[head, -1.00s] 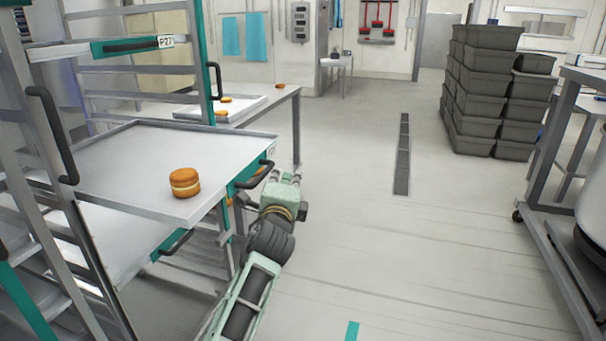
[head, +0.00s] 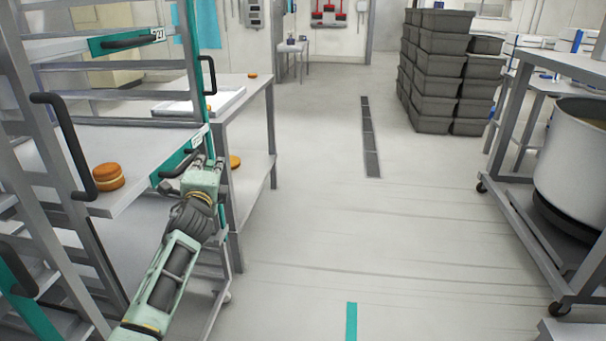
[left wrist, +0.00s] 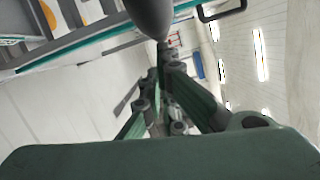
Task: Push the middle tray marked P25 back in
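The middle tray (head: 132,195) is a flat grey sheet in the metal rack at the left. Its teal front bears a black handle and a small label (head: 199,136) too small to read. Part of the tray still shows in front of the rack post. A brown filled round (head: 107,176) sits upright on it near the edge. My left gripper (head: 207,162) is at the tray's teal front, just right of the handle; I cannot tell if they touch. In the left wrist view its fingers (left wrist: 165,85) run close together, with nothing clearly between them. My right gripper is out of view.
An upper rack front is marked P27 (head: 158,36). A table (head: 236,100) stands behind the rack, with a round (head: 234,162) on its lower shelf. Grey crates (head: 440,75) are stacked at the back, and a large pot (head: 572,160) stands at right. The middle floor is clear.

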